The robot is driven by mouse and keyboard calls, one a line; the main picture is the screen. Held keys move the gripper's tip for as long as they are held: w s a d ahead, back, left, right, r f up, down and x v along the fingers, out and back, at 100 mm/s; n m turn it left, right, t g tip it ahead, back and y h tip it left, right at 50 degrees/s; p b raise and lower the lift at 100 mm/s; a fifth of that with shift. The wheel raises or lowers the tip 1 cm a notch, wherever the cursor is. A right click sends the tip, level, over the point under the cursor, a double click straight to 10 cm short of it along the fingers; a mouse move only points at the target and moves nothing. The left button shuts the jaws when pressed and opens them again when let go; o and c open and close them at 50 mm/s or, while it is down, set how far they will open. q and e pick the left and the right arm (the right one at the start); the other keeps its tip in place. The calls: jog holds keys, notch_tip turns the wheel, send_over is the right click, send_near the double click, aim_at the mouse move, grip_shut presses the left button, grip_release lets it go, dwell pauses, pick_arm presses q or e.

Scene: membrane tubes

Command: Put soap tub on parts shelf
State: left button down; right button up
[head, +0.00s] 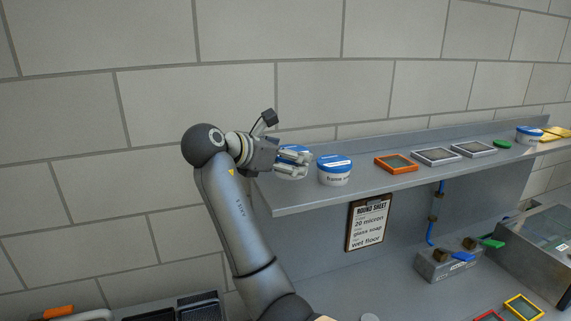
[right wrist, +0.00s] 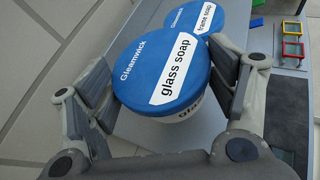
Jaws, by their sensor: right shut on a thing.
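A white tub with a blue lid labelled "glass soap" (right wrist: 165,62) is between the fingers of my right gripper (right wrist: 160,100), which is shut on it. My left gripper is not in view.
A clipboard (head: 369,223) hangs below. A block wall (head: 300,50) rises behind.

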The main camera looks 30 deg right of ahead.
jog(key=f, duration=0.1)
jog(key=f+p, duration=0.1)
jog(key=w+p, duration=0.1)
jog(key=shift+d+f, duration=0.25)
jog(key=shift+f, duration=0.55)
jog(key=shift+s+f, duration=0.15)
jog(key=shift+f, duration=0.05)
jog(key=shift+f, duration=0.15)
jog(key=o, duration=1.2)
